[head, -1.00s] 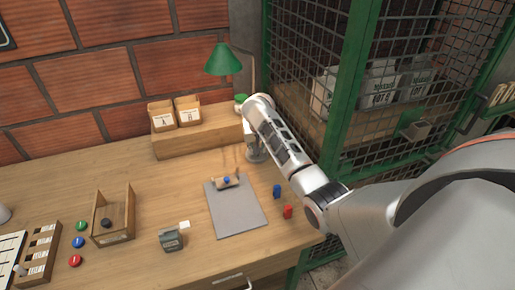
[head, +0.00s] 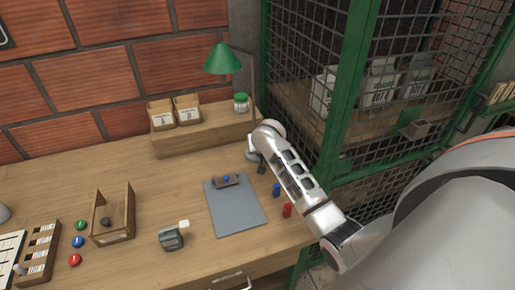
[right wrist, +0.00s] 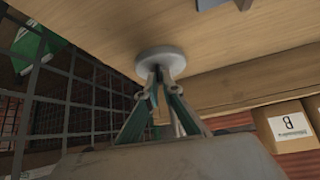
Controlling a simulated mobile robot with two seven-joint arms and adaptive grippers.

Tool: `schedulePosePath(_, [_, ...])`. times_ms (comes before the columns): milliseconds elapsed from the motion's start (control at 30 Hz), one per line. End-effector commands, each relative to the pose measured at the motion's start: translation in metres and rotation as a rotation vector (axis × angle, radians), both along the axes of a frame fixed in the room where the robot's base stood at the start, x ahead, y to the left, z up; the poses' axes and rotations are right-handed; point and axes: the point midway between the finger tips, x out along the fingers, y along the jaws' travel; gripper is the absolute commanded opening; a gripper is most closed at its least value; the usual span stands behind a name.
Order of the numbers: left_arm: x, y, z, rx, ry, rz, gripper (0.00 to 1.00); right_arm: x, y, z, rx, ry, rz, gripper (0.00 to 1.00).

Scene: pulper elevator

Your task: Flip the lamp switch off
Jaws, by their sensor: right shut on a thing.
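The desk lamp has a green shade (head: 222,58) at the back of the desk in the head view; its lower part is mostly hidden behind my right arm. In the right wrist view the lamp's round grey base (right wrist: 160,61) rests on the wood. My right gripper (right wrist: 158,78) is at this base, its fingers drawn together on a narrow part of the lamp. I cannot make out the switch itself. In the head view my right wrist reaches down beside the lamp, its fingers mostly hidden. My left gripper is not in view.
A wooden riser (head: 200,135) with card boxes (head: 174,110) and a green-lidded jar (head: 241,102) stands behind. A green mesh cage (head: 345,100) stands close on the right.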

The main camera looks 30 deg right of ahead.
Motion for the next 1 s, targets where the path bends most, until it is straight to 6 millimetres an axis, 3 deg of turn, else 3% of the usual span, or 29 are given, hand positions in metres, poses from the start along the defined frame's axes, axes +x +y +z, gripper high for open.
schedulePosePath(400, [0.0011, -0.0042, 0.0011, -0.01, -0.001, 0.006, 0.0, -0.0073, 0.0017, -0.0031, -0.043, -0.181, -0.001, 0.0])
schedulePosePath(900, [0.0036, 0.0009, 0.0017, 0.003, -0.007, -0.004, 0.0, -0.0077, 0.0018, -0.0033, -0.049, -0.203, 0.0, 0.0])
schedulePosePath(1000, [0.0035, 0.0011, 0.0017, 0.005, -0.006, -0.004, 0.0, -0.0077, 0.0018, -0.0035, -0.049, -0.203, 0.0, 0.23])
